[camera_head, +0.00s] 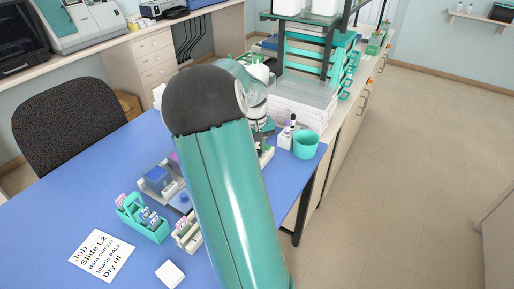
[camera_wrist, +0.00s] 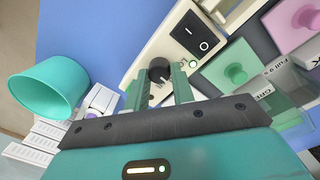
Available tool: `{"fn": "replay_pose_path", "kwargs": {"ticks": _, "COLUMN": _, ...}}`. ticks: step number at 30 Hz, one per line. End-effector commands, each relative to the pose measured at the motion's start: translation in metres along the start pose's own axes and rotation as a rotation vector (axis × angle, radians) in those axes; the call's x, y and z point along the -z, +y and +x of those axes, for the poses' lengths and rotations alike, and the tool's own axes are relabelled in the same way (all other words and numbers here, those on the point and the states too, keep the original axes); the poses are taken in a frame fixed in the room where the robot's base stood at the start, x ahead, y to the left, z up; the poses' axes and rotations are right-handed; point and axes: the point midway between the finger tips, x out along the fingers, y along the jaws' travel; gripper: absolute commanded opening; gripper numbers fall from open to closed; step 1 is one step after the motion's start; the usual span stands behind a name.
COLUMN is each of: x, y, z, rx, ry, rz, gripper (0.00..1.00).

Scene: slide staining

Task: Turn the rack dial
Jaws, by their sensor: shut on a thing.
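The black rack dial (camera_wrist: 159,70) sits on a cream panel (camera_wrist: 158,44) in the wrist view. My gripper (camera_wrist: 160,84) has its two green fingers on either side of the dial and is shut on it. A black rocker switch (camera_wrist: 197,35) and a small green light (camera_wrist: 193,64) are on the same panel, to the right of the dial. In the head view my teal arm covers the dial and my gripper. A job card (camera_head: 101,256) lies on the blue table at the lower left; its lines include "Slide L2" and "Dry HI".
A teal cup (camera_wrist: 48,88) stands left of the panel; it also shows in the head view (camera_head: 306,144). Lidded green (camera_wrist: 236,74) and pink (camera_wrist: 299,18) containers sit close right of my fingers. A teal slide carrier (camera_head: 143,219) stands on the blue table (camera_head: 62,205).

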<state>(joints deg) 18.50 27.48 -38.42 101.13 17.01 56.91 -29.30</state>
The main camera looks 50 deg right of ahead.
Motion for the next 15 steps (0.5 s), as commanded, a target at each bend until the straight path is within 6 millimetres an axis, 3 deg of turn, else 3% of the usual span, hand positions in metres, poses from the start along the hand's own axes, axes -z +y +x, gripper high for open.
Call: {"fn": "replay_pose_path", "kwargs": {"ticks": 15, "x": -0.0001, "y": 0.0013, "z": -0.0004, "rx": 0.000, "ry": -0.021, "rz": 0.422, "gripper": 0.02}}
